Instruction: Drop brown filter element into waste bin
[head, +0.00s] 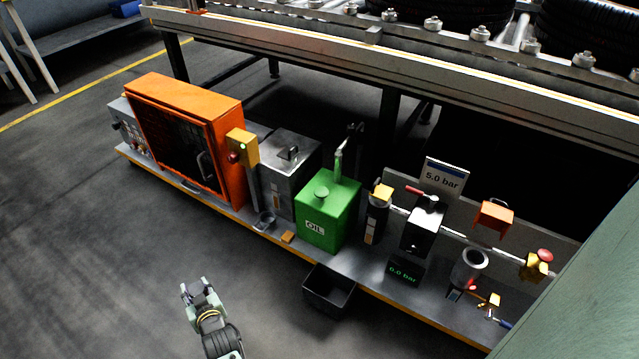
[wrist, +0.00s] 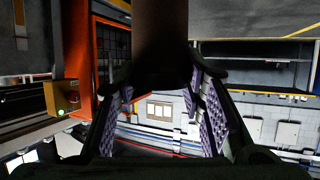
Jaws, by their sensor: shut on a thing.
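In the wrist view a dark brown cylinder-like piece, the brown filter element (wrist: 160,38), stands between the fingers of my gripper (wrist: 163,84). My gripper is shut on it. In the head view my gripper (head: 197,291) is over the open floor, in front of the bench and left of the bin; I cannot make out the filter element there. The waste bin appears to be the black open-topped box (head: 329,291) at the bench's front edge, below the green oil can. No content shows in its dark inside.
The low bench (head: 374,282) carries an orange cabinet (head: 190,130), a metal box (head: 289,170), a green oil can (head: 327,215) and a black-and-silver valve unit (head: 424,225). A grey cup (head: 470,266) stands right. The conveyor (head: 400,55) runs behind. Floor left of my gripper is clear.

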